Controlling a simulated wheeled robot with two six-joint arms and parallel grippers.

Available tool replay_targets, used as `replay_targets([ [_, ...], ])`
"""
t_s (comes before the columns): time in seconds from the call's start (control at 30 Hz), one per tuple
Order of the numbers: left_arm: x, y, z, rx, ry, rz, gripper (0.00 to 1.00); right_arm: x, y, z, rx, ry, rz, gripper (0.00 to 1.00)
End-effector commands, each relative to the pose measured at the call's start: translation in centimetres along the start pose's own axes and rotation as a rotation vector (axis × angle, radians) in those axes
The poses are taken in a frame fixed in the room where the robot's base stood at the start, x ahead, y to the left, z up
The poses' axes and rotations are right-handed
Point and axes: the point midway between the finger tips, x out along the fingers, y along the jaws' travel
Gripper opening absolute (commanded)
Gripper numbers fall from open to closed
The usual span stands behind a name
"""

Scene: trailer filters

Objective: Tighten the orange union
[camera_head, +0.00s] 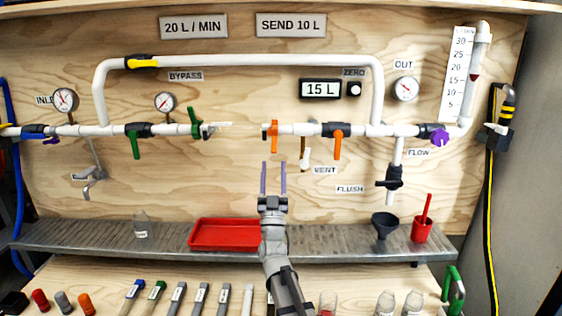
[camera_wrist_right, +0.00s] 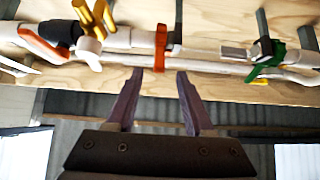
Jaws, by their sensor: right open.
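The orange union (camera_head: 274,134) is on the white pipe line near the middle of the board, at the right side of a gap in the pipe. It also shows as an orange upright piece in the right wrist view (camera_wrist_right: 161,48). My right gripper (camera_head: 273,165) is open and empty, just below the orange union, its two fingers pointing up. In the right wrist view the fingertips (camera_wrist_right: 160,73) are below the union and apart from it. My left gripper is out of view.
A green union (camera_head: 195,122) is left of the gap. An orange valve handle (camera_head: 337,145) and the vent tap (camera_head: 304,155) are to the right, close to my right gripper. A red tray (camera_head: 225,235) rests on the metal shelf (camera_head: 130,236) below.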

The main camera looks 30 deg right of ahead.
Motion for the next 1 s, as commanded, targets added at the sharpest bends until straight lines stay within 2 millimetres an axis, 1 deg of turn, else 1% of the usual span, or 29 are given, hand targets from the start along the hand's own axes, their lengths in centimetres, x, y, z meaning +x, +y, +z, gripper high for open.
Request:
replay_targets([
  [0.17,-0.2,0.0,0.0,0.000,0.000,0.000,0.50,0.2,0.1,-0.2,-0.001,0.006,0.004,0.53],
  [0.27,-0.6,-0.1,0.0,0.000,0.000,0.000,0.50,0.7,0.1,-0.2,-0.001,0.005,0.003,0.53],
  [0.47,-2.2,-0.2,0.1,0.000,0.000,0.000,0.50,2.9,0.0,-0.3,0.000,0.004,0.002,0.53],
  [0.73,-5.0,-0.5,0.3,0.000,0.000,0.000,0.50,6.9,0.0,-0.3,0.000,0.003,0.002,0.53],
  [0.87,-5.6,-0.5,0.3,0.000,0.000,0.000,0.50,7.9,0.1,-0.2,0.000,0.003,0.002,0.53],
  [1.0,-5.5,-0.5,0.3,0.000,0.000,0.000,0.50,7.9,0.1,-0.1,0.000,0.003,0.002,0.53],
])
